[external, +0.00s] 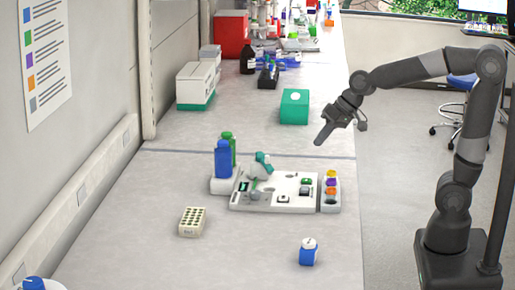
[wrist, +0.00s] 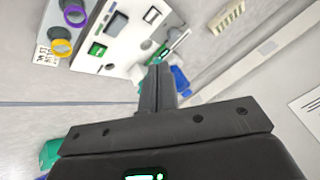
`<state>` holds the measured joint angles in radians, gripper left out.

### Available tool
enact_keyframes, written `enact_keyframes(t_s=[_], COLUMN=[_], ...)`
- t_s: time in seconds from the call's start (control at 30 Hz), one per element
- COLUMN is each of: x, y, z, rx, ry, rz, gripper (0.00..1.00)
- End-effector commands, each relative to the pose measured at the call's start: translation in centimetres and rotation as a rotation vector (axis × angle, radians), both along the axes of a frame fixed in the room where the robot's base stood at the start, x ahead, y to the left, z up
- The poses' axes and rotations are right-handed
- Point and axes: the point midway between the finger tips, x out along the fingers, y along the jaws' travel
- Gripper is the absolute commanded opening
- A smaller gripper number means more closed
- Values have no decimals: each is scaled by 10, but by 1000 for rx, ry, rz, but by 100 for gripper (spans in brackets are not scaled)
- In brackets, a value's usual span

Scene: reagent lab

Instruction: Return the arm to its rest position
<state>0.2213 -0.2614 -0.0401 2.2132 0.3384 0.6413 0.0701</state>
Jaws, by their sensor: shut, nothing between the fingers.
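My gripper (external: 320,139) is raised over the right part of the bench, above and behind the white instrument panel (external: 264,203). Its fingers are closed together with nothing between them. In the wrist view the shut fingers (wrist: 157,85) point towards the panel (wrist: 113,65), which lies beyond them and apart from them. My arm reaches in from its base at the right of the external view, with the elbow high.
A beige rack (external: 192,222) and a blue-and-white bottle (external: 308,253) stand in front. A green box (external: 294,107) is behind my gripper. The front bench is mostly clear.

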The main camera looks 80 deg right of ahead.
Motion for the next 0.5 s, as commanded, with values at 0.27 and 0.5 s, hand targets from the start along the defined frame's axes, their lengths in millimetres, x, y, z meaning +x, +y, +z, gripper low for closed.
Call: enact_keyframes(t_s=[0.27,0.5], x=[-100,-163], y=[56,71], z=[3,-9], rx=[-173,-305], ry=[46,81], rz=[264,412], gripper=[0,0])
